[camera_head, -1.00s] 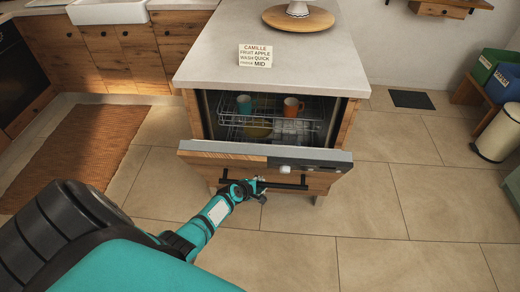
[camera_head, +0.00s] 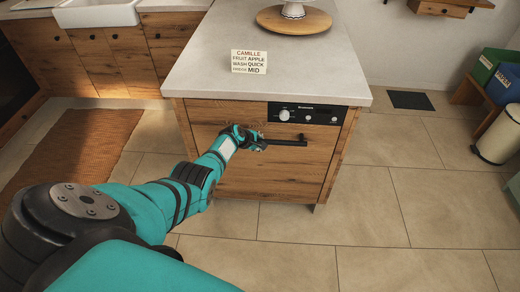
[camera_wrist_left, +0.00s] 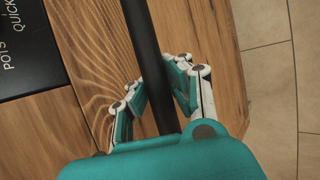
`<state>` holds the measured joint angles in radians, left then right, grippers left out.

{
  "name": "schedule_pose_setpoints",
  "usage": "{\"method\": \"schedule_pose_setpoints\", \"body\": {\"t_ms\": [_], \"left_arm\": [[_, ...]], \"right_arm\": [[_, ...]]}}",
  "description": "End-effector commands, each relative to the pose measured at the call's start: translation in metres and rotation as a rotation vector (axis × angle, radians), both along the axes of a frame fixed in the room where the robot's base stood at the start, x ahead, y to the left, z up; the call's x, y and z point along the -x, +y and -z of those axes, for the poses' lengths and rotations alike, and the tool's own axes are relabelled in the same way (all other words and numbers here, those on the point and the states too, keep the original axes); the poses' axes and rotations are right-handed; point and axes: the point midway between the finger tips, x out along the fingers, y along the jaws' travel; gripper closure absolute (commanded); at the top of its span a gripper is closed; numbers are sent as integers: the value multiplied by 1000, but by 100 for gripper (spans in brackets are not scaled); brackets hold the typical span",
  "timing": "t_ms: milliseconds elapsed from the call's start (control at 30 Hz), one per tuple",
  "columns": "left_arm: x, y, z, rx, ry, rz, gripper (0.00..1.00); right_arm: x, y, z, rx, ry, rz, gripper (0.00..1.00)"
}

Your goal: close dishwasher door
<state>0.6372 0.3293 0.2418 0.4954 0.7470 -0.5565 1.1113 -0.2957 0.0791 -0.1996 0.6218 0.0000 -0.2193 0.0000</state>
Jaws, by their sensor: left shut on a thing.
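The dishwasher door (camera_head: 265,179) is a wooden front under the counter, upright and looking flush with the cabinet. A black control panel (camera_head: 306,113) with a round knob runs along its top right. A black bar handle (camera_head: 289,142) crosses the door. My left gripper (camera_head: 258,140) is at the handle's left part. In the left wrist view, the fingers of my left gripper (camera_wrist_left: 157,92) are on both sides of the black handle (camera_wrist_left: 146,50), shut on it. The racks and cups are hidden behind the door. My right gripper is not in view.
The grey countertop (camera_head: 210,70) above holds a small text card (camera_head: 249,62) and a round wooden board (camera_head: 294,20). A brown rug (camera_head: 80,150) lies at left. A bin (camera_head: 498,135) stands at right. The tiled floor in front is clear.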

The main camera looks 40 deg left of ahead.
Motion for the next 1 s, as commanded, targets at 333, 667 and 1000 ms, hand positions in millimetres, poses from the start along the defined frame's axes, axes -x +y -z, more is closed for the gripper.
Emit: {"method": "schedule_pose_setpoints", "body": {"t_ms": [333,667,1000], "left_arm": [[-12,10,-13,-5,-17,-9,100],[-12,10,-14,-3,-19,-10,100],[-11,9,-13,-3,-15,-6,56]], "right_arm": [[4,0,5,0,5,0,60],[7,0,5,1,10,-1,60],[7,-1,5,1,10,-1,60]]}}
